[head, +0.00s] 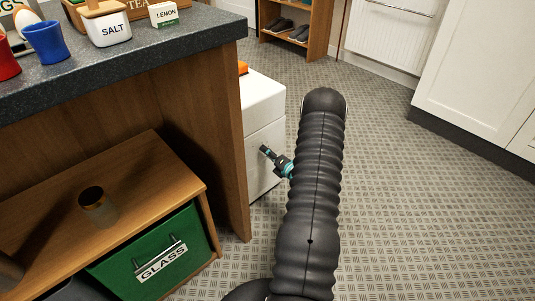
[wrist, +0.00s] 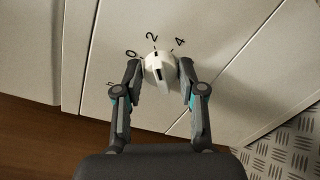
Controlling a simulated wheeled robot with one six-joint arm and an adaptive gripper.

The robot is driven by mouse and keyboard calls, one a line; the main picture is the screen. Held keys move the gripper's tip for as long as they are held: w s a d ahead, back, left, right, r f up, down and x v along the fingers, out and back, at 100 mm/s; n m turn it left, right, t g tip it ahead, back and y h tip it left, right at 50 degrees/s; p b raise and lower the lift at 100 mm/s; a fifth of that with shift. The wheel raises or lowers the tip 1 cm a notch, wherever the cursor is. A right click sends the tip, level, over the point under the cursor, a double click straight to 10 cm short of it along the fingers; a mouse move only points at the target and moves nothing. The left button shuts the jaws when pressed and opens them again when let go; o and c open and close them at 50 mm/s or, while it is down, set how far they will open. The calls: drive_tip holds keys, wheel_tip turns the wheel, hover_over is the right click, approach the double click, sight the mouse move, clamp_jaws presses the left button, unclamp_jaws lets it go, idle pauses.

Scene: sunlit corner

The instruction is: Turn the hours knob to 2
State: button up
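The hours knob (wrist: 158,68) is pale and round with a raised grip bar, on the pale front panel in the wrist view. The printed marks 0, 2 and 4 curve above it. The upper end of its bar, with a dark mark, points up toward the 2. My gripper (wrist: 160,66) has one finger on each side of the knob, spread wider than its bar. Slight gaps seem to show, but light contact is hard to rule out. In the head view my gripper (head: 264,149) is at the white unit's (head: 265,101) front, and the knob is not visible.
A dark counter (head: 150,62) with cups, a salt pot (head: 108,30) and a lemon box (head: 163,14) stands at left. Below are a wooden shelf (head: 140,165) and a green glass bin (head: 150,262). Patterned floor (head: 400,200) is clear at right.

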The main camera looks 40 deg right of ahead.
drive_tip(key=shift+o, duration=1.1)
drive_tip(key=s, duration=1.2)
drive_tip(key=shift+d+r, duration=0.2)
drive_tip(key=shift+r, duration=0.1)
